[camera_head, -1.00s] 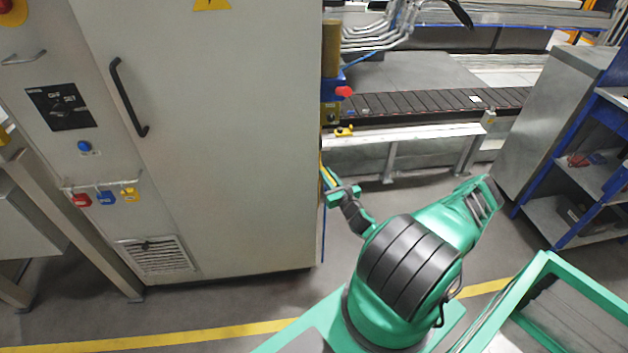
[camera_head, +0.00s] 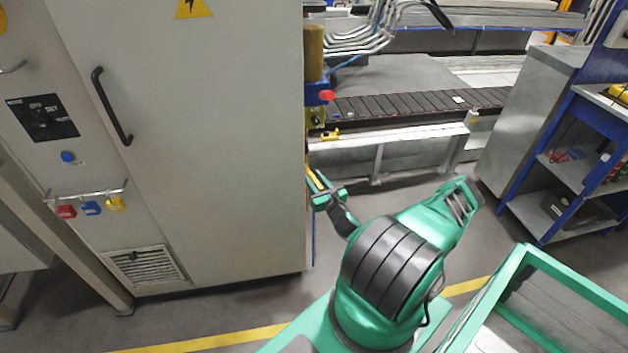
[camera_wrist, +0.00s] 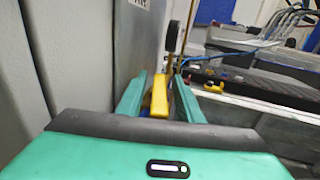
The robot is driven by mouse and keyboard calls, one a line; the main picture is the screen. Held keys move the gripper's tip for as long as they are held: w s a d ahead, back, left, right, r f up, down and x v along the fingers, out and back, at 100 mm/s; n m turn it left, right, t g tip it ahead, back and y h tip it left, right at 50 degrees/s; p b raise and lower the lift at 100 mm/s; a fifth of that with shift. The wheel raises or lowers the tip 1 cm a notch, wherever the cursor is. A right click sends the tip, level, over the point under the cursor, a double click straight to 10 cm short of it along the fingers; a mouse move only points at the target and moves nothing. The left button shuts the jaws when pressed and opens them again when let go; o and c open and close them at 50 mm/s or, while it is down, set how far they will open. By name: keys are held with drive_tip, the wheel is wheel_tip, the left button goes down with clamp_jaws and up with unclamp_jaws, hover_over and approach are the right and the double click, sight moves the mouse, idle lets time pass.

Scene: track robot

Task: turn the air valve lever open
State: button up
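A yellow lever (camera_wrist: 159,96) stands between the two green fingers of my gripper (camera_wrist: 160,92) in the wrist view. The fingers are apart, with a narrow gap seeming to show on each side of the lever. In the head view the lever (camera_head: 315,179) is a thin yellow strip beside the right edge of the cabinet, and my gripper (camera_head: 322,192) is at its lower end. The valve body behind the lever is mostly hidden, and I cannot tell its exact setting.
The grey cabinet (camera_head: 200,150) stands close on the left of my gripper. A conveyor (camera_head: 420,104) with a pale rail lies behind. A blue shelf cart (camera_head: 570,165) stands at right, and a green-framed cart (camera_head: 520,262) is at lower right. Floor between them is clear.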

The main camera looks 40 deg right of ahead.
drive_tip(key=v, duration=1)
drive_tip(key=shift+s, duration=0.4)
